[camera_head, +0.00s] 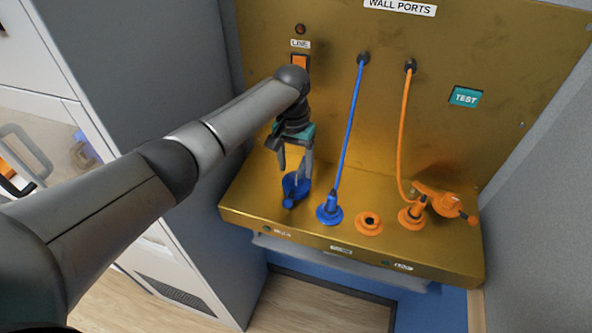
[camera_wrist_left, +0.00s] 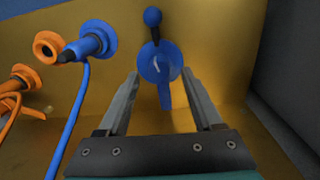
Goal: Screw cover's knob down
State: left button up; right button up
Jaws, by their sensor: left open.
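A blue round cover (camera_head: 297,187) sits at the left end of the brass shelf. It also shows in the wrist view (camera_wrist_left: 156,62), as a disc with a blue strip reaching toward me. A blue ball-shaped knob (camera_wrist_left: 152,17) stands off its far side on a dark stem; in the head view a blue end (camera_head: 288,203) points toward the shelf's front edge. My left gripper (camera_wrist_left: 160,74) is open. Its fingers point down at the cover, one on each side in the wrist view; I cannot tell whether they touch it. My right gripper is not in view.
To the right are a blue plug with its cable (camera_head: 329,211), an open orange port (camera_head: 369,221), an orange plug (camera_head: 411,214) and an orange cover (camera_head: 446,204). The brass wall panel (camera_head: 330,90) rises behind. A grey cabinet (camera_head: 140,60) stands at left.

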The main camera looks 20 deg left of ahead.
aim_at(296, 178)
pick_arm(q)
jog(key=shift+f, duration=1.25)
grip_shut()
